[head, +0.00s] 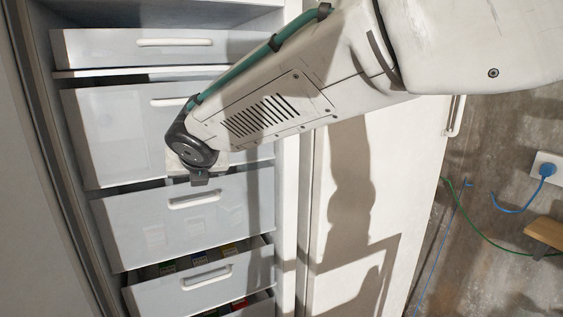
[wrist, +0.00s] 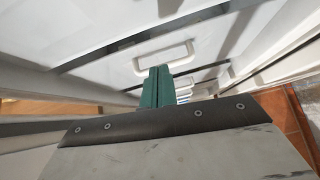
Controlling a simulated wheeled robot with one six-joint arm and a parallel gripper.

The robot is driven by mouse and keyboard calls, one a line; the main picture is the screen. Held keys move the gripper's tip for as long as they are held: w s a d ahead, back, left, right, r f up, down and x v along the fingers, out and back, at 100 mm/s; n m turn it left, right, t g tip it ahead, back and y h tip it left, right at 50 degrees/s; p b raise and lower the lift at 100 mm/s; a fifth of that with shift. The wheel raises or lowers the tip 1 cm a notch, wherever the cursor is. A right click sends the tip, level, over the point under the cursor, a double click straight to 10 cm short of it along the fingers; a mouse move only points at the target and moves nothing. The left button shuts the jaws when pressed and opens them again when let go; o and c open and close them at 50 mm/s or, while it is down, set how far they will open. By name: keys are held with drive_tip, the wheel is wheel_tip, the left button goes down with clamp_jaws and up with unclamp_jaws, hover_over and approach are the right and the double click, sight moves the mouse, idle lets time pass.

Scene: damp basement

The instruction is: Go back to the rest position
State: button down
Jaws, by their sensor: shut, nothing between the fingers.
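My arm reaches across the top of the head view toward an open upright cabinet with drawers. My gripper (wrist: 157,88) shows in the wrist view as green fingers, closed together with nothing between them. It faces the white drawer fronts and a drawer handle (wrist: 163,60). In the head view the fingers are mostly hidden behind my wrist, which is in front of the middle drawers. I cannot tell whether the fingers touch a drawer.
The lower drawer (head: 205,285) stands partly open, with small coloured packages (head: 229,249) inside. The upper drawers (head: 118,48) look nearly shut. A white door panel (head: 345,215) stands to the right. A blue plug (head: 547,170), cables and a wooden piece (head: 543,232) are at the far right.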

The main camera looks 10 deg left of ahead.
drive_tip(key=s+d+f+m+g+h, duration=0.1)
drive_tip(key=s+d+f+m+h, duration=0.15)
drive_tip(key=d+m, duration=0.55)
drive_tip(key=s+d+f+m+g+h, duration=0.2)
drive_tip(key=s+d+m, duration=0.1)
drive_tip(key=d+m, duration=0.55)
drive_tip(key=s+d+f+m+g+h, duration=0.1)
drive_tip(key=s+d+f+m+h, duration=0.15)
drive_tip(key=d+m, duration=0.55)
drive_tip(key=s+d+m+g+y, duration=0.1)
drive_tip(key=s+d+m, duration=0.7)
drive_tip(key=d, duration=0.5)
drive_tip(key=s+d+m+g, duration=0.2)
drive_tip(key=s+d+m, duration=0.6)
drive_tip(key=s+d, duration=0.4)
drive_tip(key=shift+s+d+m+y, duration=0.25)
drive_tip(key=shift+d+m+y, duration=0.15)
drive_tip(key=shift+d, duration=0.3)
